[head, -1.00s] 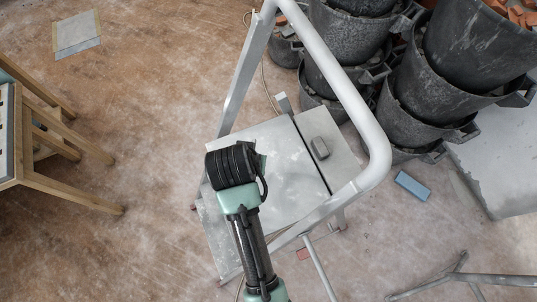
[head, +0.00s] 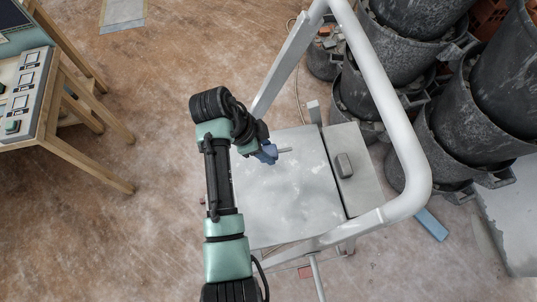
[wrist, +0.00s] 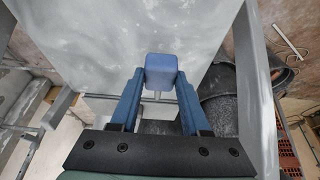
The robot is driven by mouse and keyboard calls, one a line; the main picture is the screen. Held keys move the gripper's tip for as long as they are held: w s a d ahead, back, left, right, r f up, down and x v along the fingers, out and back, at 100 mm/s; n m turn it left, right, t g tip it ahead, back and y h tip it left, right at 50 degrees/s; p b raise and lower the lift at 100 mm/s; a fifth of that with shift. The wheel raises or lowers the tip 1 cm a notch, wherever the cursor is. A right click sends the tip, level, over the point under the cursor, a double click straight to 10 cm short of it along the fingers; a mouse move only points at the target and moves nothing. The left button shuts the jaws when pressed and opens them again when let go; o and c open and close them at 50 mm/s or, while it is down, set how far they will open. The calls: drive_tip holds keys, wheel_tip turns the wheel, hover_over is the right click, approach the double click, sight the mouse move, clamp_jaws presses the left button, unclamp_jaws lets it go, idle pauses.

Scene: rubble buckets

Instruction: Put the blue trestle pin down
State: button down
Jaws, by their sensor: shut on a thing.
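The blue trestle pin, with a blue block head and a thin grey metal shaft, shows in the wrist view (wrist: 161,71) between the blue fingertips of my gripper (wrist: 160,80). In the head view my gripper (head: 266,154) is shut on the pin's head, and the pin's shaft (head: 285,150) sticks out to the right. The gripper is over the far left part of the step ladder's pale platform (head: 285,205). I cannot tell whether the pin touches the platform.
A small grey block (head: 344,165) lies on the panel right of the platform. The ladder's thick grey rail (head: 400,140) arches over the right side. Stacked black buckets (head: 440,130) stand at the right. A wooden trestle table (head: 75,115) is at the left. A blue block (head: 431,224) lies on the floor.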

drive_tip(key=shift+f, duration=2.05)
drive_tip(key=shift+f, duration=0.1)
drive_tip(key=shift+c, duration=1.9)
unclamp_jaws()
